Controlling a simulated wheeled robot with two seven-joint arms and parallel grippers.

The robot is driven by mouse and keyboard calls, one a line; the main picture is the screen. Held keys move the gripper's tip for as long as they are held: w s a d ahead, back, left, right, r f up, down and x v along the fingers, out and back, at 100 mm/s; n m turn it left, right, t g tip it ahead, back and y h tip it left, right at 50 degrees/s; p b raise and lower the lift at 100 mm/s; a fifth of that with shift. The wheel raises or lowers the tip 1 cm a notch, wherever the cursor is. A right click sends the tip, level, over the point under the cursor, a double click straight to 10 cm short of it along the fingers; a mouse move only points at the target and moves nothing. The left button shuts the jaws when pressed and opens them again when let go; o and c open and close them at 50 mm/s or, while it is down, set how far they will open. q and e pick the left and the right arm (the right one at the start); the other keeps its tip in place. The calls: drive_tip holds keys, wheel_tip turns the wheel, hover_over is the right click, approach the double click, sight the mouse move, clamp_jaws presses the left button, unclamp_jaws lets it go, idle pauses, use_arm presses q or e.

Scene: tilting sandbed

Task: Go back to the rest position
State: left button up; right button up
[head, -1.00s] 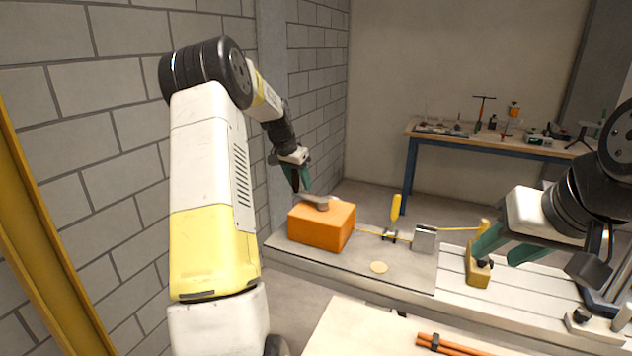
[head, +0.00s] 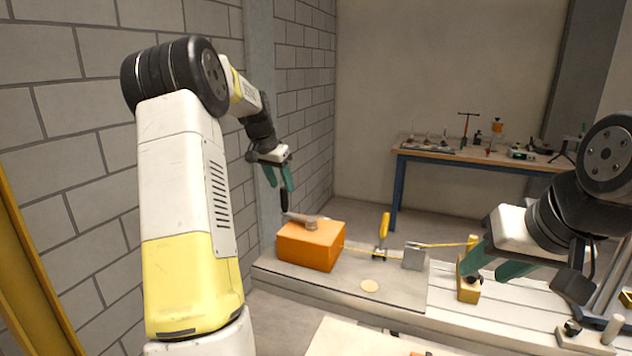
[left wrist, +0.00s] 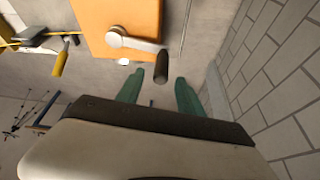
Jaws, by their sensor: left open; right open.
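My left gripper (head: 281,178) is open, with its green fingers pointing down above the back left of the orange box (head: 311,246). In the left wrist view, the left gripper (left wrist: 160,95) shows its two fingers spread near the dark handle (left wrist: 161,66) of a grey lever (left wrist: 133,41) on the orange box. I cannot tell whether the fingers touch the handle. In the head view the lever (head: 310,222) lies on top of the box. My right gripper (head: 487,262) is open, with green fingers beside a yellow block (head: 468,282) on the bench.
A brick wall (head: 70,120) stands close on the left. A workbench with tools (head: 440,150) stands at the back.

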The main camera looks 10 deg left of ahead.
use_arm(q)
drive_tip(key=s+d+r+n, duration=0.1)
drive_tip(key=s+d+r, duration=0.45)
drive_tip(key=s, duration=0.35)
drive_tip(key=s+d+r, duration=0.4)
drive_tip(key=s+d, duration=0.3)
drive_tip(key=s, duration=0.2)
drive_tip(key=s+d+f+n+t, duration=0.1)
drive_tip(key=s+d+f, duration=0.1)
drive_tip(key=s, duration=0.7)
drive_tip(key=s+d+f, duration=0.2)
drive_tip(key=s+d, duration=0.1)
drive_tip(key=s, duration=0.6)
drive_tip(key=shift+d+n+t+h, duration=0.15)
drive_tip(key=shift+n+t+h, duration=0.25)
